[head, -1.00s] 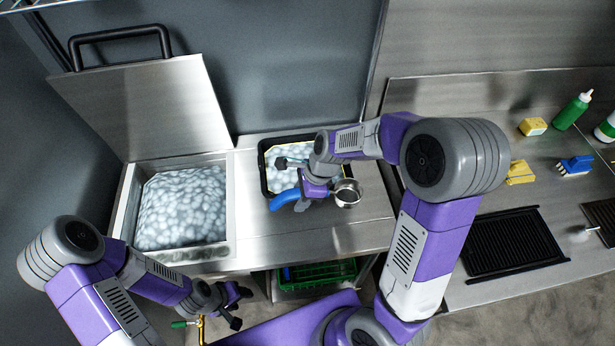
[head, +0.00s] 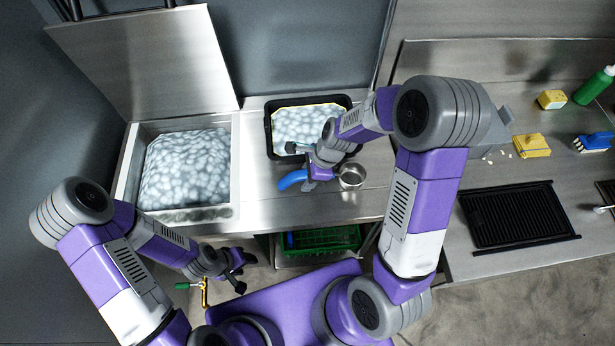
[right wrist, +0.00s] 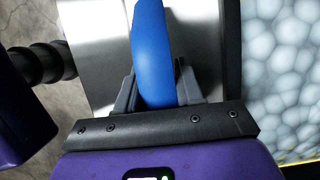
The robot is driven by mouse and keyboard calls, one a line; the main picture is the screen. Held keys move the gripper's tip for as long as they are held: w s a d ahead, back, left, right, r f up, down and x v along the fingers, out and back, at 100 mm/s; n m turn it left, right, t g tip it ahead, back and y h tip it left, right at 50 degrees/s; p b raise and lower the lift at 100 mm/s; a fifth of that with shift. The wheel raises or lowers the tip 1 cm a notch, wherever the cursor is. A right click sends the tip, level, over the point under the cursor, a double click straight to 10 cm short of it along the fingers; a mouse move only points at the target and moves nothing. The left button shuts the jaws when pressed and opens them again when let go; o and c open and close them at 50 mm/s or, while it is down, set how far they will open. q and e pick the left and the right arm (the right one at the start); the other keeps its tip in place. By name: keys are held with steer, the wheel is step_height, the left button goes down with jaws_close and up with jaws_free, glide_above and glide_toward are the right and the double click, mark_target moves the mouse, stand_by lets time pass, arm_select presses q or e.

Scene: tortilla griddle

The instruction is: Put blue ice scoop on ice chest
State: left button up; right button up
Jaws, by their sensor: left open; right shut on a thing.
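The blue ice scoop has a blue handle (head: 293,180) and a round metal bowl (head: 351,176). My right gripper (head: 318,176) is shut on the handle, over the counter in front of the black ice bin. In the right wrist view the blue handle (right wrist: 154,45) stands between the fingers; the bowl is not seen there. The steel ice chest (head: 232,170), full of ice, is to the left of the scoop. Its lid (head: 150,60) is raised at the back. My left gripper (head: 245,273) is open and empty, low in front of the counter.
The black bin (head: 269,130) holds ice behind the right gripper. A green crate (head: 320,240) is under the counter. The griddle (head: 515,215), yellow blocks (head: 532,146), blue brush (head: 592,142) and green bottle (head: 594,88) are on the right. Clear steel counter lies between chest and bin.

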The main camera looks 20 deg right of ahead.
steer(key=o, duration=1)
steer(key=shift+f, duration=0.15)
steer(key=shift+r, duration=0.25)
steer(key=p+v, duration=0.3)
steer(key=v, duration=0.9)
